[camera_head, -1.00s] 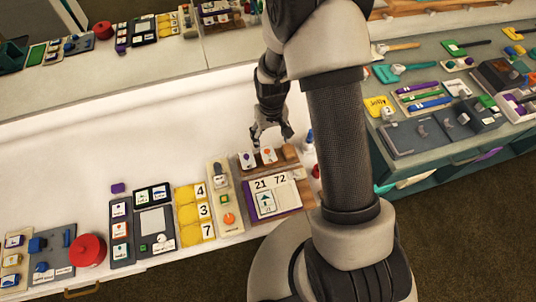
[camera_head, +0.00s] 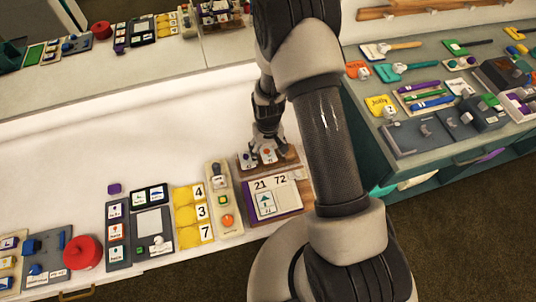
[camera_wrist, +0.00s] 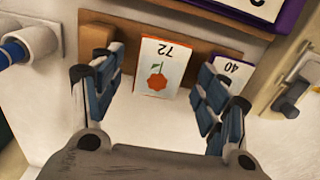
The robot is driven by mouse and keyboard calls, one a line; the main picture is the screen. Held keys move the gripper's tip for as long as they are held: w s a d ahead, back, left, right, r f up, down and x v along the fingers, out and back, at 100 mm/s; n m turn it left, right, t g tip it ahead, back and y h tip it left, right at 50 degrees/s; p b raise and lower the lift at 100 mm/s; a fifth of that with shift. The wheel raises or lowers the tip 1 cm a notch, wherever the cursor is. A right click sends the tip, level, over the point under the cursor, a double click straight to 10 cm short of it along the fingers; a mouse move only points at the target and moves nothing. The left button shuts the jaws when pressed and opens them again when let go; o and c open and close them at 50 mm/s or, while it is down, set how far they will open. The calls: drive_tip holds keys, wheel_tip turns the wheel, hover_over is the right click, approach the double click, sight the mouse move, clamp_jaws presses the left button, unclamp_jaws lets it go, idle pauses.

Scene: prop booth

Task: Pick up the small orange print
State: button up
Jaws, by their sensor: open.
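In the head view my gripper (camera_head: 262,152) is just above the ledge. A purple-topped card marked 40 (camera_wrist: 226,68) stands right of the print, partly hidden behind the right finger.
A board with the numbers 21 and 72 (camera_head: 272,198) lies in front of the ledge. A switch panel (camera_wrist: 297,88) is at right. The white counter behind is clear.

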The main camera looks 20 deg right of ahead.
drive_tip(key=shift+f+b, duration=0.25)
drive_tip(key=shift+b, duration=0.05)
idle(0.5)
drive_tip(key=c, duration=0.8)
